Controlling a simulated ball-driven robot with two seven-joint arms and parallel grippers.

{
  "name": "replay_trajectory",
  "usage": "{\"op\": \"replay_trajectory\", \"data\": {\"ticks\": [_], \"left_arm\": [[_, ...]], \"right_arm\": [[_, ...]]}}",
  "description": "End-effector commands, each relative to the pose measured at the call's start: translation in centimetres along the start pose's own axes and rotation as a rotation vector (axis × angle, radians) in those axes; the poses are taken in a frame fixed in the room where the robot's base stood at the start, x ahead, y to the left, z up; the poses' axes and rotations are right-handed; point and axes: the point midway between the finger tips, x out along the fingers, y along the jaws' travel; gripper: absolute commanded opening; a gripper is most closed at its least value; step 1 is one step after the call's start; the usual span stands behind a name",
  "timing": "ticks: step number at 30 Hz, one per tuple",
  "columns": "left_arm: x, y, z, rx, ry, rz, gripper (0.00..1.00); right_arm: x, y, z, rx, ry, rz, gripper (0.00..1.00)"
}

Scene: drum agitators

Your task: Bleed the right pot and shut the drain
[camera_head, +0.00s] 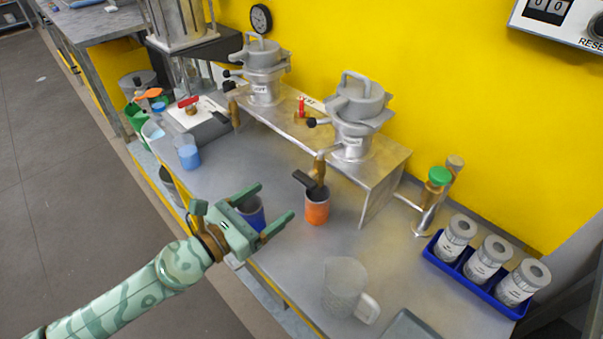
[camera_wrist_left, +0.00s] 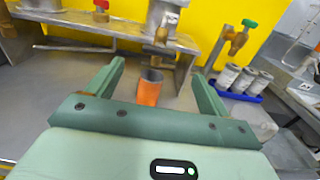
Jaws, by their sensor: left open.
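The right pot (camera_head: 355,102), a grey lidded metal vessel, stands on the right end of the raised metal shelf. A brass drain (camera_head: 319,168) with a black lever (camera_head: 304,180) hangs below its front. An orange cup (camera_head: 317,210) stands on the bench under that drain. My left gripper (camera_head: 275,207) is open and empty, to the left of the orange cup, with a blue cup (camera_head: 251,212) partly hidden behind it. In the left wrist view the orange cup (camera_wrist_left: 149,92) shows between the open fingers, beyond their tips. My right gripper is not in view.
A second pot (camera_head: 262,75) stands left on the shelf (camera_head: 385,165), with a red valve handle (camera_head: 301,106) between the pots. A clear jug (camera_head: 343,285) stands at the front. A blue tray (camera_head: 441,259) holds grey canisters at right. A green-knobbed brass valve (camera_head: 437,180) stands near the wall.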

Motion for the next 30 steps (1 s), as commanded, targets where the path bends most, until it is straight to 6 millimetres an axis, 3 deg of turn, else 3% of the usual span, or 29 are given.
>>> {"op": "replay_trajectory", "data": {"ticks": [6, 12, 18, 26, 30], "left_arm": [[5.7, -0.1, 0.2, 0.0, -0.003, -0.001, 0.8], [9.3, 0.0, -0.1, -0.002, -0.001, -0.001, 0.8], [10.7, 0.0, -0.1, -0.002, 0.0, 0.0, 0.8], [10.8, 0.0, 0.0, -0.001, 0.0, 0.0, 0.8], [10.8, 0.0, 0.0, -0.001, 0.0, 0.0, 0.41]], "right_arm": [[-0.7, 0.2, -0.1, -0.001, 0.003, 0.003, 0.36], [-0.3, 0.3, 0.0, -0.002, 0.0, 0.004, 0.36], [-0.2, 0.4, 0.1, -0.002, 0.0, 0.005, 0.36], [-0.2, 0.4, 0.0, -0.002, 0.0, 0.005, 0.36], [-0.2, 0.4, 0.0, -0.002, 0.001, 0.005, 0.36]]}}
